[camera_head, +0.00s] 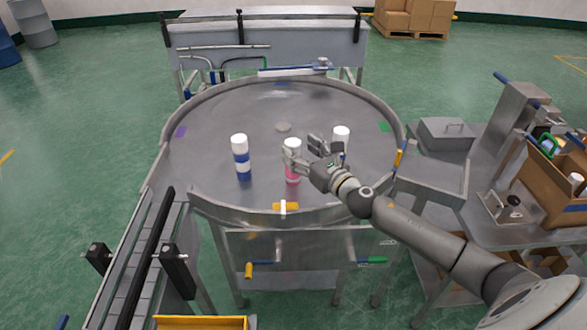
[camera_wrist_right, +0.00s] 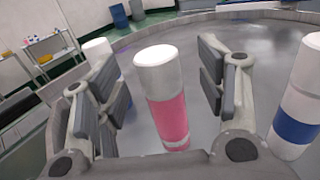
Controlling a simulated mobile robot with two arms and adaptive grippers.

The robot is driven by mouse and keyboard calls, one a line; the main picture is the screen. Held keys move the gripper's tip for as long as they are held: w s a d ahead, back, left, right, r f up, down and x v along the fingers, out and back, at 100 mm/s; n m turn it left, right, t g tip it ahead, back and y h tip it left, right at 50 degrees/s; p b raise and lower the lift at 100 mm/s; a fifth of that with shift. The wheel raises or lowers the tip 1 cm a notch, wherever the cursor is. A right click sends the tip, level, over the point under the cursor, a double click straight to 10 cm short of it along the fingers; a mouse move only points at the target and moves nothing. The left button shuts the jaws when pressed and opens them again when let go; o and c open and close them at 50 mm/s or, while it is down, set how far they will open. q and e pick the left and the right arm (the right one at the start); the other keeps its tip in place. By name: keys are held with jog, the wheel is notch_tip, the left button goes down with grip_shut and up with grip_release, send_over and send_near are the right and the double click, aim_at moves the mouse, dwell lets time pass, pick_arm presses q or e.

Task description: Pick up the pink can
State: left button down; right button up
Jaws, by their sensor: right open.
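The pink can (camera_head: 292,174) stands upright on the round metal table (camera_head: 215,115), with a white top and a pink band. In the right wrist view the pink can (camera_wrist_right: 166,100) stands between the two spread fingers, with visible space on both sides. My right gripper (camera_head: 308,150) is open and reaches the can from the right; its fingers hide part of the can in the head view. My left gripper is not in view.
A white can with blue bands (camera_head: 241,160) stands left of the pink can. Another white can (camera_head: 341,138) stands to the right behind my gripper, and shows a blue band in the wrist view (camera_wrist_right: 298,105). A raised rim surrounds the table. A cardboard box (camera_head: 560,185) stands at the right.

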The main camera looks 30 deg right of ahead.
jog(key=shift+w+a+f+p, duration=0.1)
jog(key=shift+w+a+p, duration=0.15)
jog(key=shift+w, duration=0.65)
jog(key=shift+w+a+p, duration=0.1)
jog(key=shift+w+a, duration=0.1)
jog(key=shift+w, duration=0.7)
jog(key=c, duration=1.4)
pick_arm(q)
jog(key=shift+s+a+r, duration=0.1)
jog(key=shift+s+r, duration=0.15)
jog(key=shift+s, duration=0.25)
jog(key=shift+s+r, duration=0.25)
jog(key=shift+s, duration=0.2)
pick_arm(e)
grip_shut()
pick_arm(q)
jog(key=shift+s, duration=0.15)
